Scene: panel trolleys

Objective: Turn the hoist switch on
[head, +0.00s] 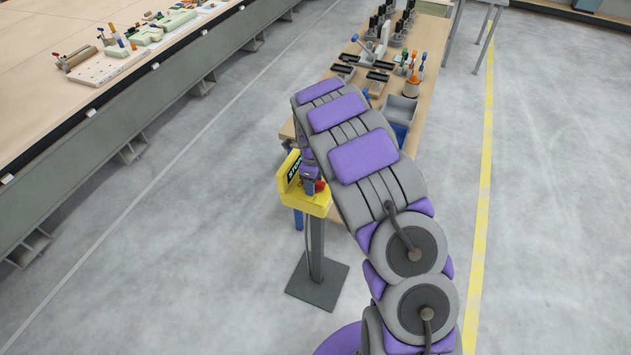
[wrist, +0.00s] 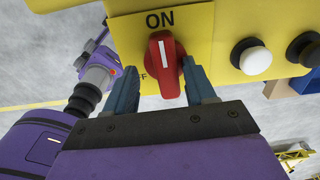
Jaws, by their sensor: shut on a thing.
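The hoist switch is a red rotary knob (wrist: 165,62) with a white mark, on the front of a yellow control box (wrist: 205,25). The knob's white mark points up, almost straight at the ON label (wrist: 160,20). The OFF label at its lower left is partly hidden by a finger. My gripper (wrist: 159,68) has one blue-grey finger on each side of the knob and is shut on it. In the head view the yellow box (head: 318,206) stands on a post, and my arm partly covers it.
A white button (wrist: 251,56) and a black button (wrist: 304,49) sit right of the knob. The post has a dark floor plate (head: 318,284). A workbench (head: 433,40) with tools stands behind, and a long table (head: 40,105) is at left. Open floor lies between.

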